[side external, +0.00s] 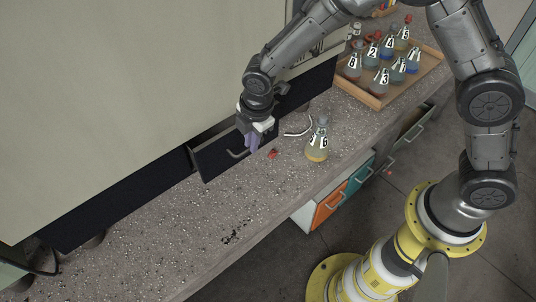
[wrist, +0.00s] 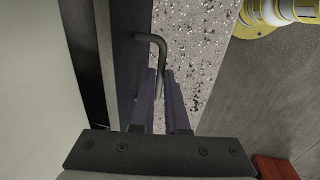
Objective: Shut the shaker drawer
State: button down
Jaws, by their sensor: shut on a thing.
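The shaker is the big pale cabinet (side external: 120,90) on the bench. Its dark drawer (side external: 214,158) stands out a little from the cabinet's dark lower band. A grey bar handle (side external: 238,155) is on the drawer front; in the wrist view the bent handle (wrist: 151,38) runs down between my fingers. My gripper (side external: 253,146) is at the right part of the drawer front, with its purple fingers pointing down. In the wrist view my gripper (wrist: 161,80) is shut on the handle. The fingers hide part of the handle.
A flask with yellow liquid (side external: 318,142) stands on the bench right of the drawer, near a red stopper (side external: 272,154) and a pale curved piece (side external: 298,127). A wooden tray (side external: 376,102) of several numbered flasks is at the back right. The bench front left is mostly clear.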

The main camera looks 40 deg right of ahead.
jog(key=shift+w+r, duration=0.1)
jog(key=shift+w, duration=0.75)
jog(key=c, duration=0.9)
grip_release()
jog(key=shift+s, duration=0.1)
jog(key=r, duration=0.4)
jog(key=s+r, duration=0.1)
jog(key=r, duration=0.4)
jog(key=s+r, duration=0.1)
jog(key=r, duration=0.3)
jog(key=shift+s+r, duration=0.2)
jog(key=shift+r, duration=0.05)
